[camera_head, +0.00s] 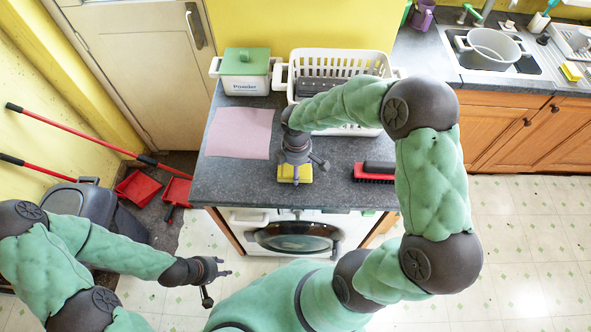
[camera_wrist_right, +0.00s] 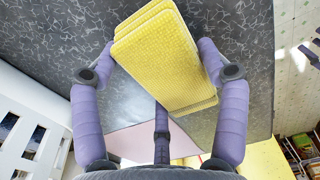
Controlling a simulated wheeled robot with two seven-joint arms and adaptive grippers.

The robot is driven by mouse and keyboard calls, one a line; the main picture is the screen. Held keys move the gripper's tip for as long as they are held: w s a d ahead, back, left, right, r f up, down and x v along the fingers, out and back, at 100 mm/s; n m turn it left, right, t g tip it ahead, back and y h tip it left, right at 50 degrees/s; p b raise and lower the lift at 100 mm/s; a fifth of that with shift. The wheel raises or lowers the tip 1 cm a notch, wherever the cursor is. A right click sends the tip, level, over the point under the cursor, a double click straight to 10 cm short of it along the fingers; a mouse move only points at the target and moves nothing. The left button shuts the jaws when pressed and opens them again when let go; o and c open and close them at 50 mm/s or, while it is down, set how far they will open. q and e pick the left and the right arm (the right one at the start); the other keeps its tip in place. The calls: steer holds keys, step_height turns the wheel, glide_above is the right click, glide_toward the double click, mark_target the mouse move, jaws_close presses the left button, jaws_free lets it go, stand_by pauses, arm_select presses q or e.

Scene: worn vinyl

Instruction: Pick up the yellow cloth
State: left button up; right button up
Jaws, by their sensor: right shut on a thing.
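The yellow cloth (camera_head: 296,174) is a folded, layered pad near the front edge of the grey counter, partly covered by my right gripper in the head view. My right gripper (camera_head: 302,161) is above and around it. In the right wrist view the cloth (camera_wrist_right: 160,58) sits between the purple fingers of the right gripper (camera_wrist_right: 158,75), which is shut on it. I cannot tell whether the cloth is clear of the counter. My left gripper (camera_head: 215,281) is low at the left, away from the counter; its jaw opening is unclear.
The grey counter (camera_head: 225,180) also holds a pink cloth (camera_head: 240,133), a white powder tub (camera_head: 245,72), a white basket (camera_head: 335,63) and a red-black brush (camera_head: 375,172). A washing machine (camera_head: 295,237) stands below. A sink with a pot (camera_head: 490,47) is at the right.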

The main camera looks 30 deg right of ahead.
steer(key=shift+r, duration=0.25)
step_height(320, 180, up, 3)
steer(key=shift+d+r+p, duration=0.15)
steer(key=shift+p, duration=0.25)
steer(key=s+d+r, duration=0.2)
steer(key=r, duration=0.1)
steer(key=s+d+r+p, duration=0.1)
steer(key=r, duration=0.1)
steer(key=shift+d, duration=0.25)
steer(key=s+d+r+p, duration=0.1)
steer(key=s+d+r, duration=0.3)
steer(key=d, duration=0.3)
steer(key=shift+s, duration=0.9)
